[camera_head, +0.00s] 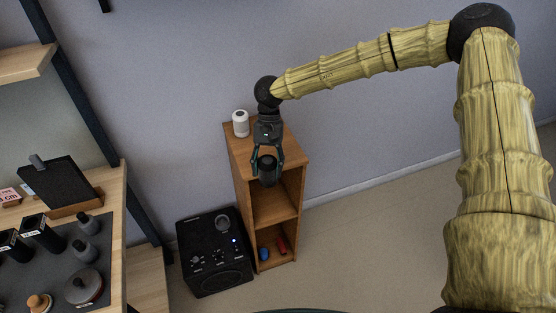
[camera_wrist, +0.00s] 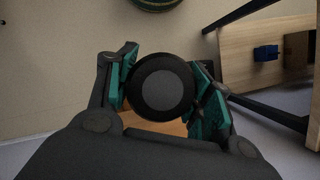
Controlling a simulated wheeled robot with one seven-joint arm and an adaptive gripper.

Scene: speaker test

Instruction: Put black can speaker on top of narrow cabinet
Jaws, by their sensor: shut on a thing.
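The black can speaker (camera_head: 268,171) is between the fingers of my gripper (camera_head: 267,160), in front of the narrow cabinet's upper front edge in the head view. In the wrist view the round dark top of the speaker (camera_wrist: 161,87) sits between the teal finger pads of my gripper (camera_wrist: 162,90), which is shut on it. The narrow cabinet (camera_head: 290,150) is wooden, with open shelves below its top. Part of the cabinet's top is hidden behind my gripper. In the wrist view a strip of orange-brown wood shows below the speaker.
A white can speaker (camera_head: 240,123) stands on the cabinet top at the back left. A large black speaker box (camera_head: 215,252) stands on the floor left of the cabinet. A wooden table (camera_head: 116,215) with several items is at the left. Small blue and red objects lie on the lower shelf.

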